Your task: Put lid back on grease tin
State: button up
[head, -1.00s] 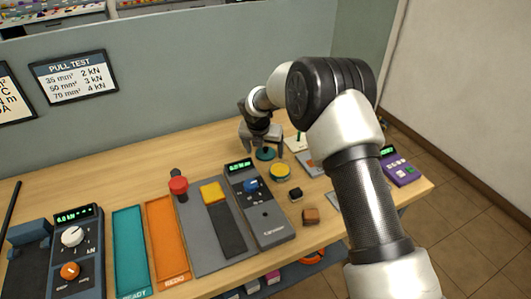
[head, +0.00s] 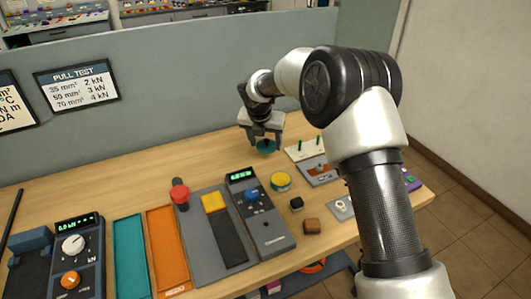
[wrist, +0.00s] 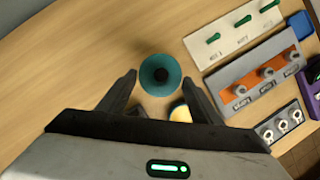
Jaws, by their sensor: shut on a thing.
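The lid is a round teal disc with a dark knob (head: 265,147), seen below my gripper in the head view. In the wrist view the lid (wrist: 150,84) lies between and just beyond my fingertips. My gripper (head: 263,139) is shut on the lid, its fingers on either side; the exact contact is hard to see. The grease tin (head: 280,182), round with a yellow top face, stands on the bench to the front right of the lid, apart from it. In the wrist view the tin (wrist: 180,112) is partly hidden by my right finger.
A white board with green pegs (head: 305,149) and a grey-orange rack (head: 319,171) lie right of the lid. A black block (head: 297,203) and brown block (head: 312,226) sit in front of the tin. A grey meter (head: 262,215) stands left. Bench behind is clear.

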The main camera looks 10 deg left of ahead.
aim_at(271, 148)
jog(key=s+r, duration=0.1)
jog(key=s+d+r, duration=0.1)
jog(key=shift+s+d+r+p, duration=0.1)
jog(key=shift+d+r+p, duration=0.2)
jog(key=s+d+f+b, duration=0.1)
jog(key=s, duration=0.1)
jog(key=s+d+f+b, duration=0.1)
jog(key=s+d+f, duration=0.1)
jog(key=s+d+f+b, duration=0.1)
jog(key=s+f+b, duration=0.1)
jog(key=s, duration=0.1)
jog(key=shift+d, duration=0.25)
jog(key=shift+f+b, duration=0.45)
jog(key=shift+f, duration=0.6)
jog(key=shift+c, duration=0.2)
jog(key=shift+r+p, duration=0.15)
jog(key=shift+p, duration=0.4)
jog(key=shift+f+p, duration=0.2)
jog(key=shift+p, duration=0.15)
dwell(1.4)
jog(key=o, duration=1.5)
jog(key=shift+o, duration=0.2)
jog(key=shift+r, duration=0.1)
